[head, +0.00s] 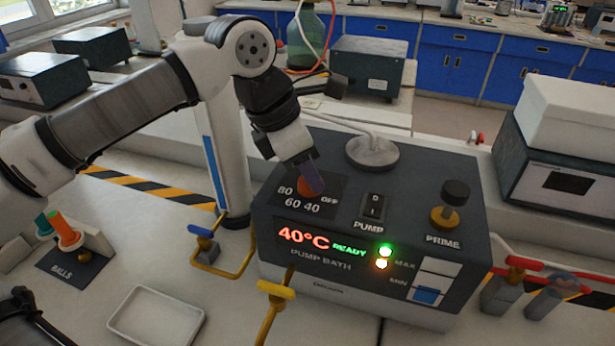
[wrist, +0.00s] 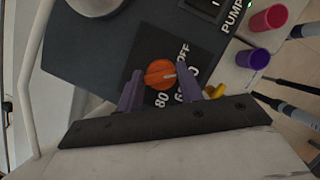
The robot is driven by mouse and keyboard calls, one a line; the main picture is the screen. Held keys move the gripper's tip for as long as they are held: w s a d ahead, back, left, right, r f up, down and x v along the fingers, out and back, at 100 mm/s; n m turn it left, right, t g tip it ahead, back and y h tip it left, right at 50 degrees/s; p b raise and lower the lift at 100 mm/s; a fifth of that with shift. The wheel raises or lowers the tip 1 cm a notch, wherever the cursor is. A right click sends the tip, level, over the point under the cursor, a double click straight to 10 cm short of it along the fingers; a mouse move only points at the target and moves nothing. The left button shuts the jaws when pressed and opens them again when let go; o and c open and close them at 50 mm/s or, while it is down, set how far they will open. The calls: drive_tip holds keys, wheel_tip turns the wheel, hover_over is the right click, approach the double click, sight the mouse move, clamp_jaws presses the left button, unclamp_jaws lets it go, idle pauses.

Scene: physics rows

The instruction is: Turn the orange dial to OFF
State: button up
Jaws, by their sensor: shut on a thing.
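The orange dial (wrist: 158,74) sits on a dark label plate on top of the pump bath (head: 440,298). In the wrist view its white mark points right, toward the 40 label, with OFF just above that. In the head view the dial (head: 304,188) is partly hidden by my gripper. My gripper (head: 314,182) comes down from above with its purple fingers, one on each side of the dial. In the wrist view the gripper (wrist: 159,76) is shut on the dial. The display (head: 320,241) reads 40°C READY, with green and yellow lights lit.
A pump switch (head: 373,207) and a black prime knob (head: 455,193) stand right of the dial. A round grey base (head: 372,152) with a tube is behind. Yellow pipes with a blue valve (head: 202,235) and a yellow valve (head: 277,290) stand left and in front. A white tray (head: 155,320) lies front left.

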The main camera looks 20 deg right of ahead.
drive_tip(key=n+b, duration=0.1)
drive_tip(key=n+t+b, duration=0.1)
drive_tip(key=n+b, duration=0.1)
drive_tip(key=shift+f, duration=0.25)
drive_tip(key=shift+s+r+n+t+y+b, duration=0.15)
drive_tip(key=shift+n+t+b, duration=0.2)
drive_tip(key=shift+n+b, duration=0.45)
drive_tip(key=shift+w+r+n+t+y+b, duration=0.15)
drive_tip(key=shift+n+t+b, duration=0.2)
drive_tip(key=shift+n+b, duration=0.4)
drive_tip(key=shift+s+n, duration=0.1)
drive_tip(key=shift+n, duration=0.15)
drive_tip(key=o, duration=1)
drive_tip(key=v, duration=1.3)
drive_tip(key=shift+r, duration=0.35)
drive_tip(key=shift+s, duration=0.1)
